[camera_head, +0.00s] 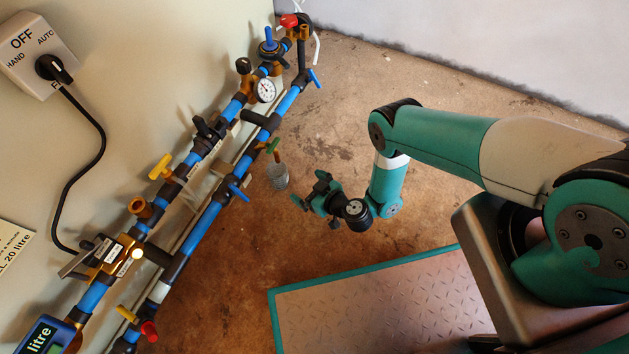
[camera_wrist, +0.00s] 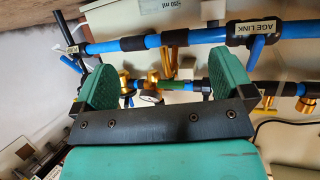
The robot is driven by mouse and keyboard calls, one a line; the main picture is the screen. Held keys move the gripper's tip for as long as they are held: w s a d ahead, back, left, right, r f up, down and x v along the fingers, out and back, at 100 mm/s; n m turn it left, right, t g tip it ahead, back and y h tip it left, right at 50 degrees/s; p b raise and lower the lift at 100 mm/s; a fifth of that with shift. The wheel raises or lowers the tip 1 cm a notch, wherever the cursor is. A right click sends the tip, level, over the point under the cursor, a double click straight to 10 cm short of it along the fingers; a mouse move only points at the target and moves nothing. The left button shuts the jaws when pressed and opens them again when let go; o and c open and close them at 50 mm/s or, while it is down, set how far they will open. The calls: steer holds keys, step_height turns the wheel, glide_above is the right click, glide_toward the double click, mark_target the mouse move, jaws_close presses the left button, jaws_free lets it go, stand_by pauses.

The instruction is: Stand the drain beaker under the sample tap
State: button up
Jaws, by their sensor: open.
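A small grey, see-through beaker (camera_head: 277,177) shows in the head view just below a green-handled tap (camera_head: 272,146) on the lower blue pipe. I cannot tell what it rests on, or whether it is exactly under the outlet. My gripper (camera_head: 309,191) is to the right of the beaker, apart from it, with its jaws open. In the wrist view the two green finger pads stand wide apart with nothing held between them (camera_wrist: 161,85). The beaker cannot be made out clearly there. Pipes and brass fittings show beyond the fingers.
Blue pipework with valves and a pressure gauge (camera_head: 264,90) runs along the left wall. A switch box (camera_head: 38,54) with a black cable hangs at upper left. A teal-edged plate (camera_head: 375,310) lies at the bottom. The brown floor (camera_head: 235,275) between is clear.

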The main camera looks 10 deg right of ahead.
steer(key=shift+p+v, duration=0.6)
steer(key=shift+v, duration=0.5)
